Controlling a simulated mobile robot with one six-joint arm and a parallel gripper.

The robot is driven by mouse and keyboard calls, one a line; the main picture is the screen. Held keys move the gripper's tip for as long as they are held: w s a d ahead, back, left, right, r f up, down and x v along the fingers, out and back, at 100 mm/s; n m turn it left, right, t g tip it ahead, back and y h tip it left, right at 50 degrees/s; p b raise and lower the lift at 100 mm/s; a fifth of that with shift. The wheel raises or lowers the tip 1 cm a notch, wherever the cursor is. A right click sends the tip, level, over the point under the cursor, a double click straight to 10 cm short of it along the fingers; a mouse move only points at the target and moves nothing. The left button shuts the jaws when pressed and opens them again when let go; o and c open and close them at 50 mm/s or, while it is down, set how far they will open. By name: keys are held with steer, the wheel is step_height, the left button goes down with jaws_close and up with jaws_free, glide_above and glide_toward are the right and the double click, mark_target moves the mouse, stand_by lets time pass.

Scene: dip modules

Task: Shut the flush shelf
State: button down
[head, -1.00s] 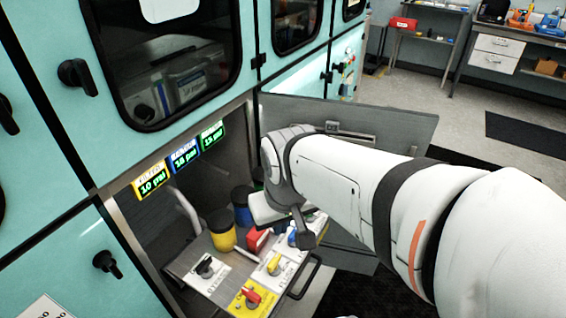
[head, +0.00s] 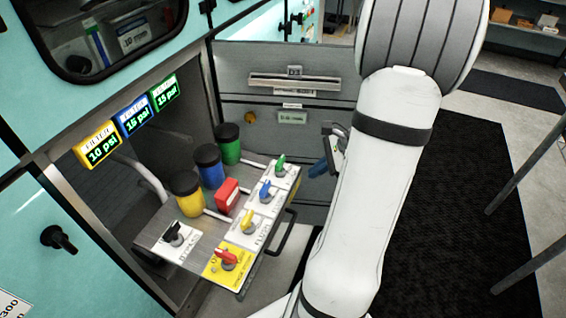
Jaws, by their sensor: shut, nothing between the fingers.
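The flush shelf (head: 192,250) is pulled out of its bay in the teal cabinet. It carries yellow, blue and green canisters with black lids, a red block and several valve knobs. A dark handle (head: 283,232) runs along its front edge. My gripper (head: 320,168) is shut and empty, to the right of the shelf's far end and apart from the handle. My arm partly hides it. The lowered arm also hides part of the floor right of the shelf.
Yellow, blue and green pressure displays (head: 134,118) hang above the shelf opening. A grey open door (head: 290,125) with a slot and labels stands beyond the shelf. A black mat (head: 440,200) lies at right, with metal table legs (head: 530,165) near the right edge.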

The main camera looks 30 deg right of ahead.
steer(key=s+d+f+m+t+b, duration=0.1)
steer(key=s+d+f+m+t, duration=0.1)
steer(key=d+f+m, duration=0.5)
steer(key=n+b, duration=0.1)
steer(key=b, duration=0.1)
glide_toward(294, 185)
steer(key=shift+x, duration=3.05)
steer(key=shift+d+f+t, duration=0.1)
steer(key=shift+f+t, duration=0.05)
steer(key=shift+t, duration=0.15)
